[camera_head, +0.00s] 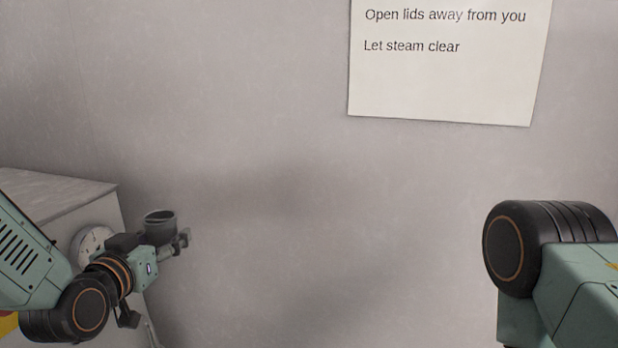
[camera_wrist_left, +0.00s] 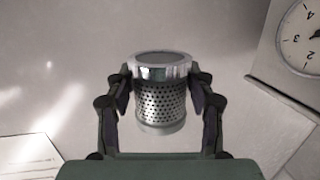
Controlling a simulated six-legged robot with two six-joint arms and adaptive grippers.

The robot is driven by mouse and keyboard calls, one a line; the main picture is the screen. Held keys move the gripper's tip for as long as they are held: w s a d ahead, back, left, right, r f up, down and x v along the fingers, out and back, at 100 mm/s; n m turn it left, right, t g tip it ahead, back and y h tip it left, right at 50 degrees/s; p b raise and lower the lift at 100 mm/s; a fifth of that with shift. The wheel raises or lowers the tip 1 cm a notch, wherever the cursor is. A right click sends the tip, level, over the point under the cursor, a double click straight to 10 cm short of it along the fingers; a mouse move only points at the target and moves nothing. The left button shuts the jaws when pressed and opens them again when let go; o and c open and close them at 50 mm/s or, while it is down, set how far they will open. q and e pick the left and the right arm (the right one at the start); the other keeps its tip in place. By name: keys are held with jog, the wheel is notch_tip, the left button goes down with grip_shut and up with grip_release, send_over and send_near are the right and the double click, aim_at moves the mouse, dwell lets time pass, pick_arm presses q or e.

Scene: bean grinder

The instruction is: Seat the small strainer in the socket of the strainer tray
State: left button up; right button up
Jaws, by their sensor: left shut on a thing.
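The small strainer (camera_wrist_left: 161,100) is a perforated metal cup with a shiny plain rim. In the left wrist view it sits between the two fingers of my left gripper (camera_wrist_left: 162,92), which is shut on its sides. In the head view my left gripper (camera_head: 178,241) is at the lower left, holding the strainer (camera_head: 160,224) in the air beside a pale box. The strainer looks dark and roughly upright there, partly hidden by the gripper. The strainer tray and its socket show in neither view. My right arm is at the right edge, its gripper out of view.
A pale grey box (camera_head: 55,187) stands at the left, close to my left arm; a numbered dial (camera_wrist_left: 303,38) shows on it in the left wrist view. A paper notice (camera_head: 447,65) hangs on the plain wall. The space between my arms looks clear.

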pick_arm(q)
jog(key=s+d+f+m+g+h+b, duration=0.1)
jog(key=s+d+f+m+h+b, duration=0.1)
jog(key=s+f, duration=0.6)
jog(key=s+d+f+m+g+h+b, duration=0.1)
jog(key=s+d+f+m+h+b, duration=0.1)
jog(key=s+d+f+h, duration=0.2)
jog(key=s+d+f, duration=0.2)
jog(key=s+f, duration=0.2)
jog(key=f, duration=0.2)
jog(key=shift+m+b, duration=0.4)
jog(key=shift+r, duration=0.1)
